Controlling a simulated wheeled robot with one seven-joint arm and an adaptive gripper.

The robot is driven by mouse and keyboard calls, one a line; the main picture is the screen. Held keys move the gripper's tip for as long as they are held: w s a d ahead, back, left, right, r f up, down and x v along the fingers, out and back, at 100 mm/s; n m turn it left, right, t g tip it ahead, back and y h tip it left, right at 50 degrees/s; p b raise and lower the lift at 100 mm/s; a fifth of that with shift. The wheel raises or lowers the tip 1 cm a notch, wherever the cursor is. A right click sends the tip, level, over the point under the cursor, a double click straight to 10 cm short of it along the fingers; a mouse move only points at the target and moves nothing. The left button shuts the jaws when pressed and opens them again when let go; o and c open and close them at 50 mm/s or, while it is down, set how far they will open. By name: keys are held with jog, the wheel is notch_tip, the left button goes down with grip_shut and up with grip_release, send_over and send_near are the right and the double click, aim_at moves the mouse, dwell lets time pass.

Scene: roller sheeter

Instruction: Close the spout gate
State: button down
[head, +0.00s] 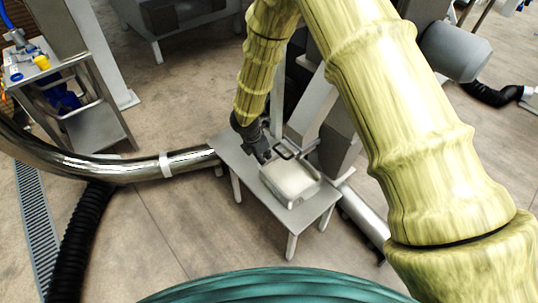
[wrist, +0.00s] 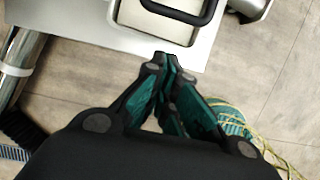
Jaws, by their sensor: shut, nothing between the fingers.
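A black looped handle (head: 284,148) sits at the near end of the grey sheeter body (head: 338,135), just above a pale block or tray (head: 290,180); I take it for the spout gate's handle. It also shows at the top of the wrist view (wrist: 182,10). I cannot tell how far the gate is open. My gripper (head: 264,157) points down just left of the handle in the head view. In the wrist view its fingertips (wrist: 168,60) are together, empty and apart from the handle. My arm hides part of the machine.
The pale block stands on a small grey table (head: 238,162). A shiny metal pipe (head: 130,168) reaches the table's left side. A cart (head: 85,115) stands at left, and a black hose (head: 78,240) lies on the floor. Floor in front is clear.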

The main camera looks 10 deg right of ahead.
jog(key=b+v, duration=0.1)
jog(key=v, duration=0.8)
jog(key=s+d+f+m+g+y, duration=0.1)
jog(key=s+d+f+m+y, duration=0.1)
jog(key=s+f+m, duration=0.8)
jog(key=s+d+f+m+g+y, duration=0.25)
jog(key=s+f, duration=0.65)
jog(key=s, duration=0.5)
jog(key=s+d+f+m+t, duration=0.1)
jog(key=s+d+m, duration=0.5)
jog(key=s, duration=0.2)
jog(key=s+d+f+m+t+h, duration=0.1)
jog(key=s+d+f+m, duration=0.1)
jog(key=s+d+m, duration=0.4)
jog(key=shift+s+f, duration=0.2)
jog(key=shift+s, duration=0.9)
